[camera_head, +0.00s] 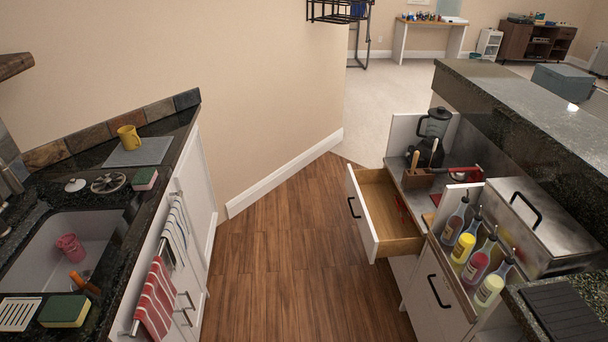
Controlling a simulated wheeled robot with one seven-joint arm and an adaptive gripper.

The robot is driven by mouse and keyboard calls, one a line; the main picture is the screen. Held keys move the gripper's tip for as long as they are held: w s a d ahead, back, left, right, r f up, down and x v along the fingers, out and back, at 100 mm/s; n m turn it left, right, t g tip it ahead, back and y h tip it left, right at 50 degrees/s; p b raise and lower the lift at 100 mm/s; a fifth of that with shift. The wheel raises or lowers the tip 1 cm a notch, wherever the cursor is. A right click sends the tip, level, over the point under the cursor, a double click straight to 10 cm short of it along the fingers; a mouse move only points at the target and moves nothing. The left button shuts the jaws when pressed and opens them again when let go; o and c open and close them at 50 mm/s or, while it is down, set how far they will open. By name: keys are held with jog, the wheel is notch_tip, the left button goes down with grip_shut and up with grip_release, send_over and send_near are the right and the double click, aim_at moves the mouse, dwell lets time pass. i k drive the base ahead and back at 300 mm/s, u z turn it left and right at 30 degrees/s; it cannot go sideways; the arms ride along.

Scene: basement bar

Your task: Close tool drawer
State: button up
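An open drawer (363,211) with a white front and a wooden inside juts out to the left from the right-hand counter. Its dark handle is on the front panel. The part of its inside that shows is mostly bare wood, with something red at the far right end by the cabinet. My gripper is not in view.
A lower cabinet with a dark handle (440,291) stands nearer than the drawer. Several bottles (467,246) and a metal box (543,222) stand above it. The left counter has a sink (62,250) and hanging towels (156,303). The wooden floor (290,265) between the counters is clear.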

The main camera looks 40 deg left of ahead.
aim_at(371, 192)
jog(key=u, duration=0.65)
jog(key=i, duration=1.05)
jog(key=u, duration=0.5)
jog(key=k, duration=0.6)
jog(key=u, duration=0.7)
jog(key=i, duration=1)
jog(key=u, duration=0.25)
